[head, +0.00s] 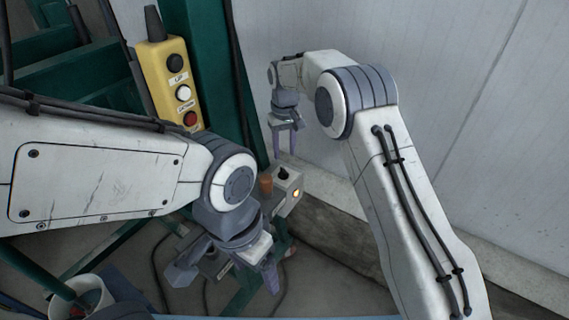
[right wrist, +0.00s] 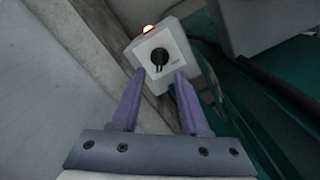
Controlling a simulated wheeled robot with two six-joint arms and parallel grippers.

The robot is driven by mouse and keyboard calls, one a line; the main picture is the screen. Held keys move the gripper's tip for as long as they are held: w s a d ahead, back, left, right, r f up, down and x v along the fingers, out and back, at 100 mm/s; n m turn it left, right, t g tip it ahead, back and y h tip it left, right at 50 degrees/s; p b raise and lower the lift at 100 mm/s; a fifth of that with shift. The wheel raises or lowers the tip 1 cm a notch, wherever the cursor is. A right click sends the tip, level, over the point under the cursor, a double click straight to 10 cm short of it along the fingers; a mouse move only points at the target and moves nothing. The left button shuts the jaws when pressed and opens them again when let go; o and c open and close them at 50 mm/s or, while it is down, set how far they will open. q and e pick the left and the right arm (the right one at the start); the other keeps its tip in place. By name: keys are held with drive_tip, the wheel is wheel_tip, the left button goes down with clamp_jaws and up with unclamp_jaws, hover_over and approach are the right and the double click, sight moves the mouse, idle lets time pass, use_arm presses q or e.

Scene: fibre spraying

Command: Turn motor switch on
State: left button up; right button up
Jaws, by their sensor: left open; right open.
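The motor switch is a black rotary knob (right wrist: 160,57) on the pale face of a small box (right wrist: 179,46), with a lit orange lamp (right wrist: 148,29) on its side. In the head view the box (head: 287,185) is low in the middle, with the knob (head: 283,173) on top and the glowing lamp (head: 296,193) at its right. My right gripper (right wrist: 155,92) is open and empty, its fingers pointing at the knob's face and apart from it; in the head view it hangs above the box (head: 285,150). My left gripper (head: 226,280) is open and empty, lower and left of the box.
A yellow pendant (head: 168,85) with black, white and red buttons hangs by a green post (head: 205,60) at upper left. A white bucket (head: 82,298) stands at lower left. A pale wall (head: 470,90) rises behind, with a concrete ledge (head: 335,235) at its foot.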

drive_tip(key=shift+r, duration=1.4)
